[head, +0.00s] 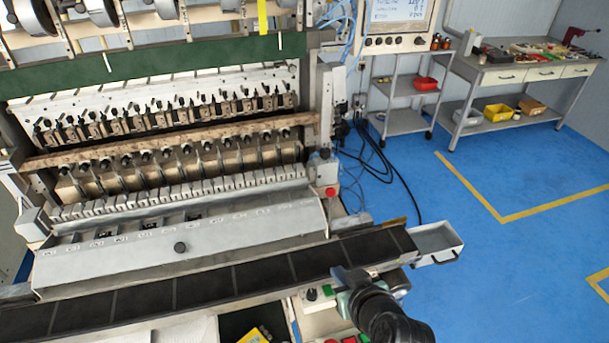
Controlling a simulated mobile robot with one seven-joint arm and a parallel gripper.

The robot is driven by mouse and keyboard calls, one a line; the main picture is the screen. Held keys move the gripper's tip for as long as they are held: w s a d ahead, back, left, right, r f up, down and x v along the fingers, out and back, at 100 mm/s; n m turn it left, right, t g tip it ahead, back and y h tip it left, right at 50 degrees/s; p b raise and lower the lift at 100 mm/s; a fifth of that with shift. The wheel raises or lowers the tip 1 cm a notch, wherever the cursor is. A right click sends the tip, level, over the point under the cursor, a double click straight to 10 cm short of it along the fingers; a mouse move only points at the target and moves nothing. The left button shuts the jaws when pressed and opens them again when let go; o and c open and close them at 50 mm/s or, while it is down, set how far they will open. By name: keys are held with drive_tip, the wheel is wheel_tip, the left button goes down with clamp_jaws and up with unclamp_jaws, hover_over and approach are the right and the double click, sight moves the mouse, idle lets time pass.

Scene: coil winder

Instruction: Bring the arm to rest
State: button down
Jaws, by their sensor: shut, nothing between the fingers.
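My arm reaches in from the bottom edge, right of centre, with dark rounded joints. Its end, my gripper (345,288), is a grey-green piece in front of the right part of the coil winder's dark front rail (232,278). The gripper is shut and holds nothing that I can see. Its fingertips are small here, and I cannot tell how far they are from the rail or from the control buttons beside them.
The coil winder (180,250) fills the left. A small metal tray (436,243) juts out at the rail's right end. A screen (397,15) hangs above. A shelf cart (402,105) and a workbench (515,75) stand behind. Blue floor (500,270) at right is clear; cables (385,165) lie beside the machine.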

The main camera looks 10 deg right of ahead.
drive_tip(key=w+a+r+t+h, duration=0.1)
drive_tip(key=w+a+r+t, duration=0.15)
drive_tip(key=r, duration=0.85)
drive_tip(key=w+a+r+t+b, duration=0.1)
drive_tip(key=w+a+r+t, duration=0.15)
drive_tip(key=r, duration=0.85)
drive_tip(key=w+a+r+t+h, duration=0.15)
drive_tip(key=r+t, duration=0.25)
drive_tip(key=r, duration=0.7)
drive_tip(key=s+a+r+t+y, duration=0.1)
drive_tip(key=s+a+r+t, duration=0.3)
drive_tip(key=s+r, duration=0.3)
drive_tip(key=s+a+r+t+y, duration=0.1)
drive_tip(key=s+a+r+t, duration=0.3)
drive_tip(key=r, duration=1.2)
drive_tip(key=s+a+b, duration=0.1)
drive_tip(key=s, duration=0.3)
drive_tip(key=shift+a, duration=0.2)
